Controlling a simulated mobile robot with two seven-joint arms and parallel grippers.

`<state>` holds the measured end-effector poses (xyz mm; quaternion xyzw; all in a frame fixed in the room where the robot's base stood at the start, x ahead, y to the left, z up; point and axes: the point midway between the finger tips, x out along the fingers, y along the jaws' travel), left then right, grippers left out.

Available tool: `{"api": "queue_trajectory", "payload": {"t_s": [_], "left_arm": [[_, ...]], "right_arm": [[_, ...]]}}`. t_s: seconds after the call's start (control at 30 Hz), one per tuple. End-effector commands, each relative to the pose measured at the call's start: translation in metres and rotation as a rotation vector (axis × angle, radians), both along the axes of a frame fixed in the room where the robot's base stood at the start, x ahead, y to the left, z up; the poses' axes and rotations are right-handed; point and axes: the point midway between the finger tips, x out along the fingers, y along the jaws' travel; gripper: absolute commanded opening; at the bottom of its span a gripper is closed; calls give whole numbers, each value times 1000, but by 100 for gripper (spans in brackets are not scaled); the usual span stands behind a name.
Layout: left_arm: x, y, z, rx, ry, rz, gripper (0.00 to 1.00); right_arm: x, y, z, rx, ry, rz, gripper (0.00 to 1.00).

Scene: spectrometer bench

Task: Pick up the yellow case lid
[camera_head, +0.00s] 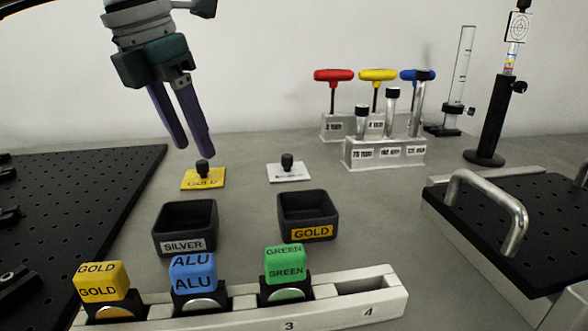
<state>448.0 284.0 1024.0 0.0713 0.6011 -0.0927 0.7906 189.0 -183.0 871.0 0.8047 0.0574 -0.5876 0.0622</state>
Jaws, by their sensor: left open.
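The yellow case lid (203,181) is a flat square plate labelled GOLD with a black knob (203,167) on top. It lies flat on the bench behind the dark box labelled SILVER. My left gripper (193,150) hangs above the lid with its two purple fingers pointing down. The fingers are slightly apart and hold nothing. Their tips are close above the knob in the picture; whether one touches it I cannot tell. My right gripper does not show.
A white lid (289,173) lies to the right. Open dark boxes labelled SILVER (184,213) and GOLD (311,208) stand in front. A white rack (340,305) holds coloured blocks at the front.

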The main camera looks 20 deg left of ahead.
Motion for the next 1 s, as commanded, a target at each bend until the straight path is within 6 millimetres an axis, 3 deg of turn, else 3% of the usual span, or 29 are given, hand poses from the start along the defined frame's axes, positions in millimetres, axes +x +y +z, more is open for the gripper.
{"api": "queue_trajectory", "payload": {"t_s": [0.2, 0.5, 1.0], "left_arm": [[7, -1, -33, 0, 3, 0, 57], [9, -1, -37, 0, 0, -1, 57], [9, -1, -37, -1, 0, -1, 0]], "right_arm": [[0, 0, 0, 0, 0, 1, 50], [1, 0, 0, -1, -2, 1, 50], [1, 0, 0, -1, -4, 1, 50]]}}
